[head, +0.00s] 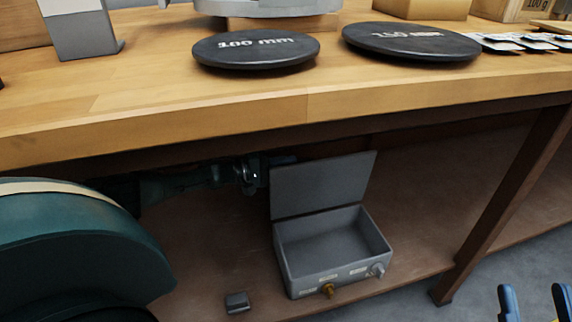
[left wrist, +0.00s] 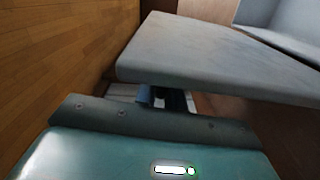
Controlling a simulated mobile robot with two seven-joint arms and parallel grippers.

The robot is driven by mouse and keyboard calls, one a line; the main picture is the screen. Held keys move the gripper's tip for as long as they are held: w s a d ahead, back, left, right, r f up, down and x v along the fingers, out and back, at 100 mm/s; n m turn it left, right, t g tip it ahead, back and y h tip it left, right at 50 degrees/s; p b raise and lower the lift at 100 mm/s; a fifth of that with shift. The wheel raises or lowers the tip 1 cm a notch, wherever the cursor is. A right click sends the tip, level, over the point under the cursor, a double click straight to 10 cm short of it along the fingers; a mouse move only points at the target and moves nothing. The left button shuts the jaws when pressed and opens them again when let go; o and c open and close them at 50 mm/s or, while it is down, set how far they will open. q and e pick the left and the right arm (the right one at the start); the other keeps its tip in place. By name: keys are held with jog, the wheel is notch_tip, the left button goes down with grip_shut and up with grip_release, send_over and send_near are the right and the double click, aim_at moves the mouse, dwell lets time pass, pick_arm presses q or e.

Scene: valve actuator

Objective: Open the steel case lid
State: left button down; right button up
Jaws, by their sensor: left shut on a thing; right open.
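The grey steel case (head: 335,278) sits on the lower shelf under the workbench. Its lid (head: 322,184) stands raised, roughly upright at the back, and the inside shows empty. My left gripper (head: 272,162) is at the upper left edge of the lid, shut on it; its fingertips are mostly hidden. In the left wrist view the lid (left wrist: 220,60) fills the upper middle, and the left gripper (left wrist: 162,98) shows a blue finger part at its near edge. My right gripper (head: 535,302) is open and empty at the bottom right, its blue fingertips apart.
A brass knob (head: 328,290) and a grey knob (head: 378,270) are on the case front. A small dark block (head: 237,302) lies left of the case. The wooden worktop (head: 150,105) overhangs the shelf, with round dark plates (head: 256,50) on it. A table leg (head: 510,200) stands to the right.

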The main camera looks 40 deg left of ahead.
pick_arm(q)
jog(key=c, duration=1.5)
grip_release()
pick_arm(e)
jog(key=shift+r, duration=0.2)
pick_arm(q)
jog(key=shift+s, duration=0.1)
